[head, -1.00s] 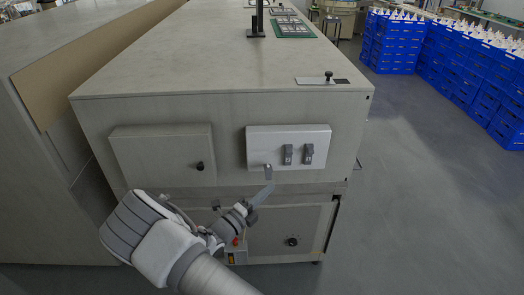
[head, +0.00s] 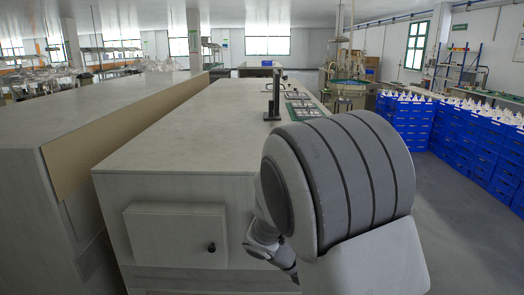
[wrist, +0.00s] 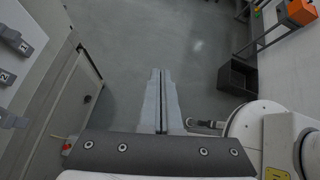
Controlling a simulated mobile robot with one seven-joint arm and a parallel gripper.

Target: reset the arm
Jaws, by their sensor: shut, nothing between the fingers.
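My gripper (wrist: 160,100) shows in the wrist view with its two pale fingers together and nothing between them, above the grey floor. In the head view the gripper is hidden behind my raised arm. My arm fills the right middle of the head view and covers the right part of the cabinet (head: 190,150) front. In the wrist view, a light panel with grey switches (wrist: 18,42) is at the left edge, apart from the fingers.
A closed grey box (head: 165,235) with a black knob is on the cabinet front. Blue crates (head: 410,120) stand at the right. In the wrist view, a dark open box (wrist: 237,77) and an orange object (wrist: 297,12) are at the right. Open floor (wrist: 165,40) lies beyond the fingers.

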